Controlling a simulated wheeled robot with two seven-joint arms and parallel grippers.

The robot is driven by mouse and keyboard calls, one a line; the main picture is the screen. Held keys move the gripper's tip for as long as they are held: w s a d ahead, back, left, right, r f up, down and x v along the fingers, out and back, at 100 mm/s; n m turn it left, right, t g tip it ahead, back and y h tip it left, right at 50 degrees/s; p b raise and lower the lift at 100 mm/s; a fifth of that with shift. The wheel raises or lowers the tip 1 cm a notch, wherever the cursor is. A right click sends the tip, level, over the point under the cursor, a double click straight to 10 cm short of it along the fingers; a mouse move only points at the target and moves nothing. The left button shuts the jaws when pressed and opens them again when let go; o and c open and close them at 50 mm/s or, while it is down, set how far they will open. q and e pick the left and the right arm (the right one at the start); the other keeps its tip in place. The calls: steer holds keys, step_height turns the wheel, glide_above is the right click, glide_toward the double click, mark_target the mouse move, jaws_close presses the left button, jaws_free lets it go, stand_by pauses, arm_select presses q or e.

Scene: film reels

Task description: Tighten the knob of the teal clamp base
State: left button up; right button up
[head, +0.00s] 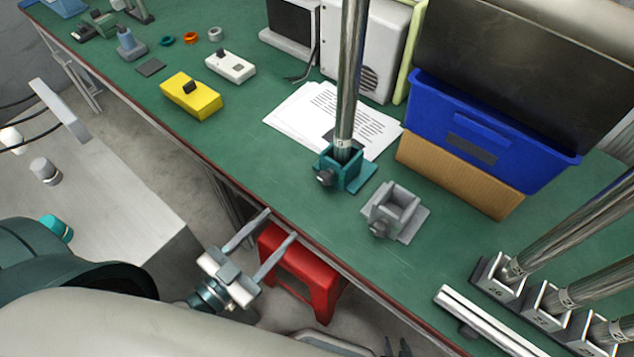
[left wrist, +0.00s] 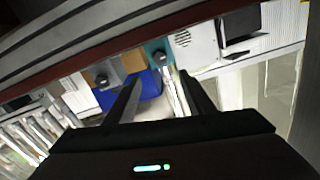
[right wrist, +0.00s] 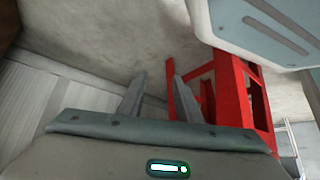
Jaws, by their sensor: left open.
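The teal clamp base (head: 350,176) stands on the green bench near its front edge, with a tall metal pole (head: 348,85) upright in it. Its dark round knob (head: 325,178) faces the front left. In the left wrist view the teal clamp base (left wrist: 154,48) and knob (left wrist: 158,57) show ahead of the fingers. My left gripper (head: 280,224) is open and empty, apart from the knob, in front of the bench edge; it also shows in the left wrist view (left wrist: 161,78). My right gripper (right wrist: 158,84) is open and empty, low near the red stool.
A grey clamp base (head: 396,212) without a pole stands right of the teal one. Papers (head: 300,115) lie behind the teal base. A red stool (head: 318,275) stands below the bench edge. Numbered pole holders (head: 497,280) are at right.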

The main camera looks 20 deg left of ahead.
mark_target(323, 180)
arm_select(q)
steer(key=p+x, duration=0.2)
steer(key=x, duration=1.1)
steer(key=shift+p, duration=0.35)
steer(key=shift+x, duration=0.9)
arm_select(e)
steer(key=s+d+f+g, duration=0.2)
steer(key=s, duration=0.5)
steer(key=shift+d+f+h, duration=0.25)
steer(key=shift+d+h, duration=0.05)
steer(key=shift+d, duration=0.05)
arm_select(q)
steer(key=shift+f, duration=0.1)
arm_select(e)
steer(key=shift+s, duration=0.1)
arm_select(q)
steer(key=shift+c, duration=0.7)
steer(key=c, duration=0.9)
